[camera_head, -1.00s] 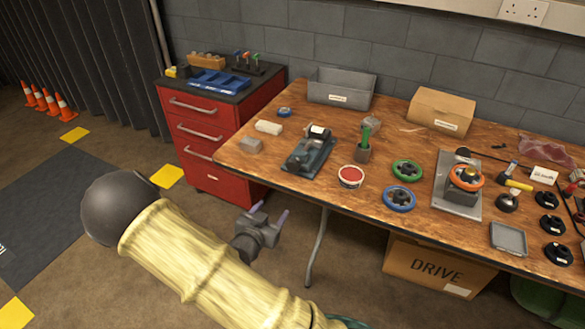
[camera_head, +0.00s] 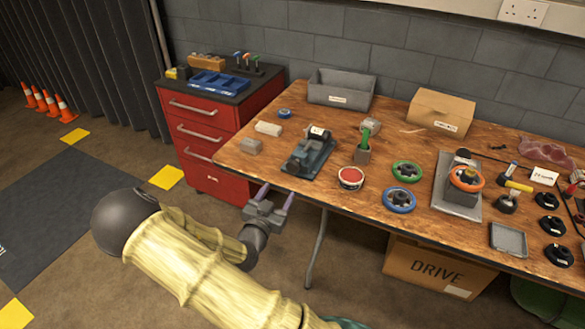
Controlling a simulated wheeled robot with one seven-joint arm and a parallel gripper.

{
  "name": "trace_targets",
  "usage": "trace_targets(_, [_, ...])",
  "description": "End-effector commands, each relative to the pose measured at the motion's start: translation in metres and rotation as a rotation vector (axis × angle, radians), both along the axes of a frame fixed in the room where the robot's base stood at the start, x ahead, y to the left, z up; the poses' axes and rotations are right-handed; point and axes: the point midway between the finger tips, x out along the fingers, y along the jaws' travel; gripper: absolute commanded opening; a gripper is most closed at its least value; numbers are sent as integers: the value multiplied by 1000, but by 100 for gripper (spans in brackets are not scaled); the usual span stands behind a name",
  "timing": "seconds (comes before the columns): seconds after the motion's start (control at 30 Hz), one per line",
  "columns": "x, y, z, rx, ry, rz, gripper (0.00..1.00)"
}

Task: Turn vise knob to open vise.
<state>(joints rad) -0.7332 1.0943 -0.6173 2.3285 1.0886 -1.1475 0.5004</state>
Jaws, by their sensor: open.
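A small dark blue-grey vise (camera_head: 309,153) stands on the left half of the wooden workbench (camera_head: 330,200). A dark cylindrical part and a white label show on its top; I cannot make out which part is its knob. My gripper (camera_head: 276,197) is open and empty, with two purple-tipped fingers pointing up and away. It is in front of the bench's left front edge, to the lower left of the vise and apart from it.
A red and white round tin (camera_head: 351,178), a green handwheel (camera_head: 407,171) and a blue handwheel (camera_head: 399,199) lie right of the vise. A red drawer cabinet (camera_head: 205,140) adjoins the bench's left end. A grey bin (camera_head: 341,90) stands behind.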

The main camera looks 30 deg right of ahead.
Motion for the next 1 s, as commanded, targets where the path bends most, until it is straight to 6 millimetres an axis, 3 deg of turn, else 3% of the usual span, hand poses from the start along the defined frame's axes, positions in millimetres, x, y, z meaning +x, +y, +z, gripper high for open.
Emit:
trace_targets(0.6, [74,-78,0,-2,-1,0,60])
trace_targets(1.0, [86,-90,0,-1,1,1,60])
